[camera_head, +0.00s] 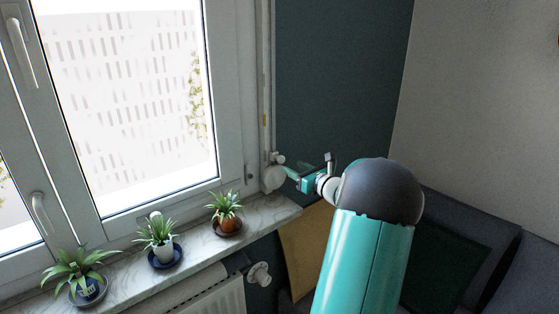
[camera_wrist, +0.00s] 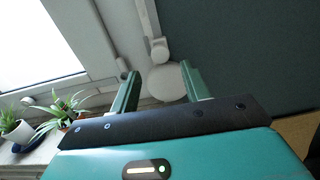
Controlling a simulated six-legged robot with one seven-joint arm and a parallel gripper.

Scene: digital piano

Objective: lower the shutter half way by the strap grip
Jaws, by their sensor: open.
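The window (camera_head: 130,90) at the left shows a bright building facade, and no shutter slats cover the visible pane. A pale strap (camera_head: 264,95) runs down beside the frame; it also shows in the wrist view (camera_wrist: 147,18). At its lower end is a small white strap grip (camera_head: 278,157), also in the wrist view (camera_wrist: 159,49), just above a round white winder (camera_head: 273,179). My gripper (camera_head: 289,172) is open and empty, close to the right of the winder. In the wrist view its fingers (camera_wrist: 160,70) stand either side of the winder and grip; I cannot tell the remaining depth.
Several potted plants stand on the marble sill (camera_head: 203,253), the nearest one (camera_head: 226,222) left of my gripper. A radiator (camera_head: 205,301) with a white valve knob (camera_head: 259,273) is below. A dark sofa (camera_head: 475,235) and cushions lie behind my arm at the right.

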